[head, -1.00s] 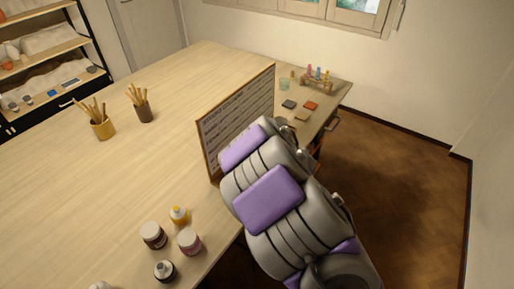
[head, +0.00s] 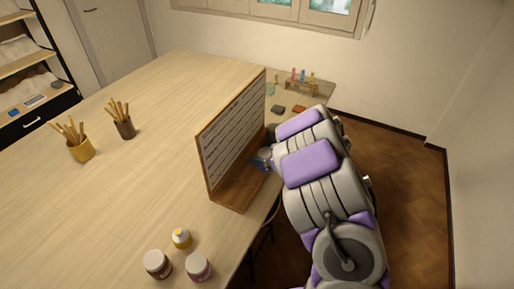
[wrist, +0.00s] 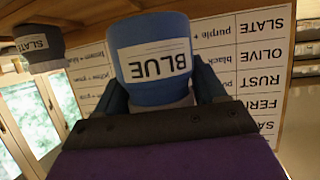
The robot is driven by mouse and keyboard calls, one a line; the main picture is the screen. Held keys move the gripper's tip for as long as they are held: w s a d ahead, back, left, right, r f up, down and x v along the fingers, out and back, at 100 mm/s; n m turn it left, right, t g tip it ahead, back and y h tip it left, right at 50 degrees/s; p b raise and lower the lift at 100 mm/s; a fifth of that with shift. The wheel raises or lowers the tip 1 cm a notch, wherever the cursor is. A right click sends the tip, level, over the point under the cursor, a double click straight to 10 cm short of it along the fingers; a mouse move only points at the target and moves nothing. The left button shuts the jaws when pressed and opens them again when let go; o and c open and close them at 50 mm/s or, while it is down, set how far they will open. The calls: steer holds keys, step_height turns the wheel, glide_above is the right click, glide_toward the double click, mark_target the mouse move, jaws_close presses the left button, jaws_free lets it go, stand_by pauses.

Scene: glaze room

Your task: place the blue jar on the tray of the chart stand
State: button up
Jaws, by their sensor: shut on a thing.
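The blue jar (wrist: 160,85), labelled BLUE, sits between the two fingers of my gripper (wrist: 162,92), which is shut on it. The wrist view is upside down, and the jar appears upright in the room. In the head view the blue jar (head: 259,161) is a small blue patch in front of the chart board, partly hidden by my arm. The chart stand (head: 232,125) has a printed board and a wooden tray (head: 236,191) along its front. The jar is at the tray; I cannot tell whether its base touches the wood.
A grey jar labelled SLATE (wrist: 40,47) stands beside the blue jar. The tray's near end is bare. Two brush cups (head: 80,148) (head: 124,127) stand left.

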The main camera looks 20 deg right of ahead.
steer(key=w+d, duration=0.1)
steer(key=w, duration=0.1)
steer(key=w+d+b, duration=0.1)
steer(key=w, duration=0.2)
steer(key=w+d+f, duration=0.1)
steer(key=w+d, duration=0.1)
steer(key=w, duration=0.1)
steer(key=shift+w+f, duration=0.1)
steer(key=shift+w, duration=0.1)
steer(key=shift+w+a, duration=0.4)
steer(key=shift+w, duration=0.35)
steer(key=f, duration=0.1)
steer(key=f+b, duration=0.2)
steer(key=shift+d+f, duration=0.3)
steer(key=shift+d, duration=0.25)
steer(key=o, duration=1.2)
steer(key=shift+a+r, duration=0.1)
steer(key=shift+a, duration=0.25)
steer(key=shift+o, duration=0.2)
steer(key=shift+s+d, duration=0.1)
